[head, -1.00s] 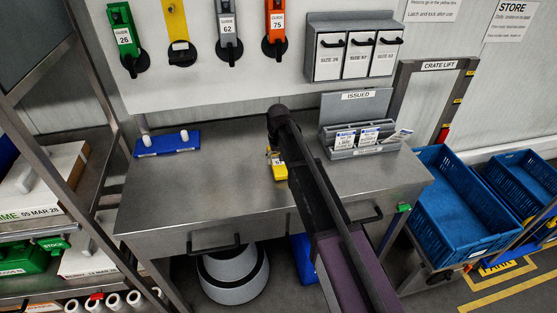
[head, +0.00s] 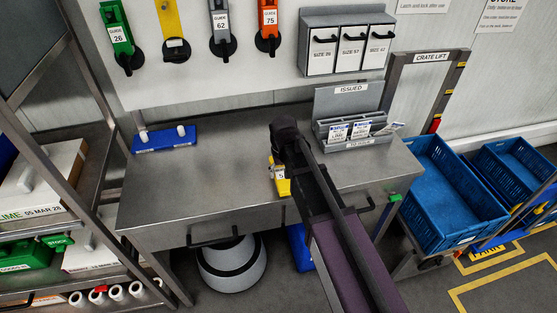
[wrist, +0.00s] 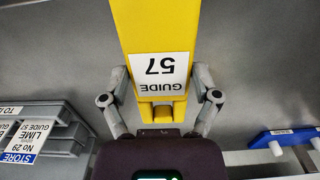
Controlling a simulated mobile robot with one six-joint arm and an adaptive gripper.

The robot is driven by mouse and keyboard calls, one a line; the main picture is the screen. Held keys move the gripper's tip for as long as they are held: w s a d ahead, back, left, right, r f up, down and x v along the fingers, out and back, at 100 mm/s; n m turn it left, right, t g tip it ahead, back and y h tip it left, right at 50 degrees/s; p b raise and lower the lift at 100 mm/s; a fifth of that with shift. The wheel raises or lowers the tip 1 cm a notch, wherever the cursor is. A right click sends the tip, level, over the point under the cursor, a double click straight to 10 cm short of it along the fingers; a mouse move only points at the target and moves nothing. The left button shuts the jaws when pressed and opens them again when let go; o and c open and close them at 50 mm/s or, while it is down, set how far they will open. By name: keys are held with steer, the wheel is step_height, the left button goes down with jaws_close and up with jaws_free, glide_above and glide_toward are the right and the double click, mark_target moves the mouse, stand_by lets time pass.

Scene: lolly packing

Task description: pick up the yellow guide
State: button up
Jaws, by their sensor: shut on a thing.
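The yellow guide (wrist: 160,25) fills the upper middle of the wrist view, its white label reading GUIDE 57. My gripper (wrist: 161,85) is shut on it, one finger against each side at the label. In the head view the yellow guide (head: 283,187) shows as a small piece over the bench's front part, mostly hidden by my arm. My gripper is hidden behind my own arm there. I cannot tell whether the guide touches the bench or is clear of it.
The steel bench (head: 200,190) is mostly bare. A blue block with white pegs (head: 165,139) lies at its back left, and a grey ISSUED card holder (head: 352,130) at its back right. Blue crates (head: 455,190) stand right.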

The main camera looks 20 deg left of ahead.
steer(key=shift+s+d+r, duration=0.1)
steer(key=shift+s+d, duration=0.3)
steer(key=shift+s, duration=0.25)
steer(key=shift+s+d, duration=0.35)
steer(key=shift+s, duration=0.25)
